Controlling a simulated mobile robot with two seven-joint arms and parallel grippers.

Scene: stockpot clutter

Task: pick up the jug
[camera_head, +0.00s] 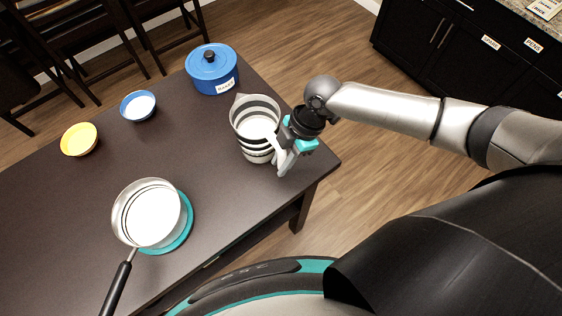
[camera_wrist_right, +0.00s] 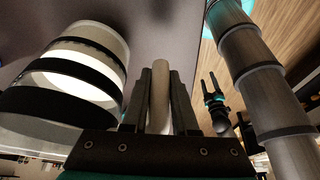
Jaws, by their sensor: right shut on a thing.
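The jug (camera_head: 240,120) is white with dark bands and stands upright at the right end of the dark table; I cannot tell whether its base touches the table. My right gripper (camera_head: 284,150) is at the jug's right side, shut on its pale handle. In the right wrist view the handle (camera_wrist_right: 160,95) runs between the two dark fingers (camera_wrist_right: 160,100), and the banded jug body (camera_wrist_right: 75,85) is to the left. My left gripper is outside the head view; a gripper that looks like it (camera_wrist_right: 209,84) shows small in the right wrist view, its fingers apart and empty.
A blue lidded pot (camera_head: 212,75) stands behind the jug. A blue bowl (camera_head: 138,106) and a yellow bowl (camera_head: 79,139) are at the back left. A saucepan (camera_head: 124,215) sits over a teal trivet (camera_head: 184,232) at the front left. The table's right edge is close to the jug.

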